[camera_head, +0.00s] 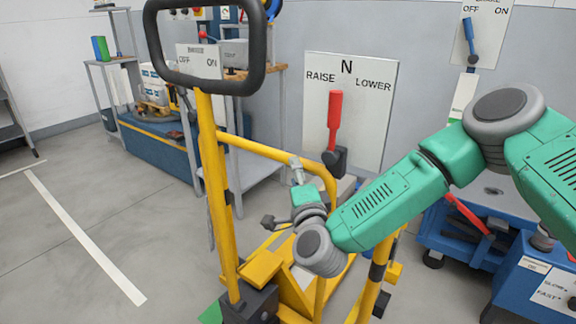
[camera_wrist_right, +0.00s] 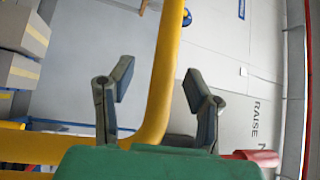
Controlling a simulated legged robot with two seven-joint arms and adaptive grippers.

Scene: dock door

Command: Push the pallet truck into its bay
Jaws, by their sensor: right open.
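The pallet truck has a yellow tube frame (camera_head: 207,150) with a black loop handle (camera_head: 205,85) at its top, standing upright in front of me. A yellow cross bar bends down on its right side. My right gripper (camera_head: 281,193) is open at that bend, with the green arm reaching in from the right. In the right wrist view the yellow tube (camera_wrist_right: 165,80) passes between the two spread fingers of the right gripper (camera_wrist_right: 160,84). I cannot tell whether either finger touches it. The forks are not clearly visible, and I cannot tell which floor area is the bay.
A RAISE/N/LOWER panel (camera_head: 371,127) with a red lever (camera_head: 335,112) stands behind the truck. A blue cart (camera_head: 434,230) is at the right. A shelf and a blue bench (camera_head: 160,143) stand back left. Open floor with a white line (camera_head: 82,232) lies at left.

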